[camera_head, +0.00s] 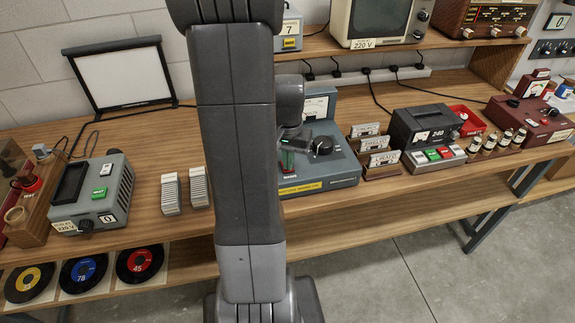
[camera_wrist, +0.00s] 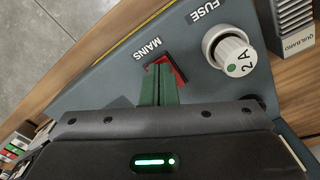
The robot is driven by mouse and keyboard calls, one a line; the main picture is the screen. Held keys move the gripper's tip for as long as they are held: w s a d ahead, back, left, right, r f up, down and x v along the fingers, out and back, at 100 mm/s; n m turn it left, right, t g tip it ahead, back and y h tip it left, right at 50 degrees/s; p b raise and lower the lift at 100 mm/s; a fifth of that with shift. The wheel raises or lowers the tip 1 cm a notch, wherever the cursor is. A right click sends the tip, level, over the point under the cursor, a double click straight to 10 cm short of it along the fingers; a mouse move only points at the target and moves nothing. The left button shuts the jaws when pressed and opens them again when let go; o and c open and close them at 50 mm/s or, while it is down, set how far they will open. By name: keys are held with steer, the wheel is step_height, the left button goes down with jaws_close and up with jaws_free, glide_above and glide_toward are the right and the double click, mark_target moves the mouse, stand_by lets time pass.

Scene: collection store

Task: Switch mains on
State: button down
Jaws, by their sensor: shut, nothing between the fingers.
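The mains switch (camera_wrist: 181,72) sits under the "MAINS" lettering on a blue-grey sloped panel in the wrist view. Its dark frame and a red part show; the rest is hidden, so I cannot tell its setting. My gripper (camera_wrist: 165,78) is shut and empty, its two narrow green fingers side by side with their tips at the switch. I cannot tell whether they touch it. In the head view the blue-grey unit (camera_head: 335,178) stands mid-bench, partly behind my arm, with my gripper over its front panel.
A white fuse knob (camera_wrist: 233,55) marked 2A is close beside the switch. Small label racks (camera_head: 378,160) and a dark 240 meter box (camera_head: 425,125) stand right of the unit. Grey slotted racks (camera_head: 171,194) and a grey device (camera_head: 95,195) stand left. The bench front is clear.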

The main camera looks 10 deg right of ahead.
step_height(320, 180, up, 7)
steer(key=p, duration=0.5)
stand_by(0.3)
steer(key=shift+f, duration=0.1)
step_height(320, 180, down, 7)
steer(key=b, duration=0.5)
stand_by(0.4)
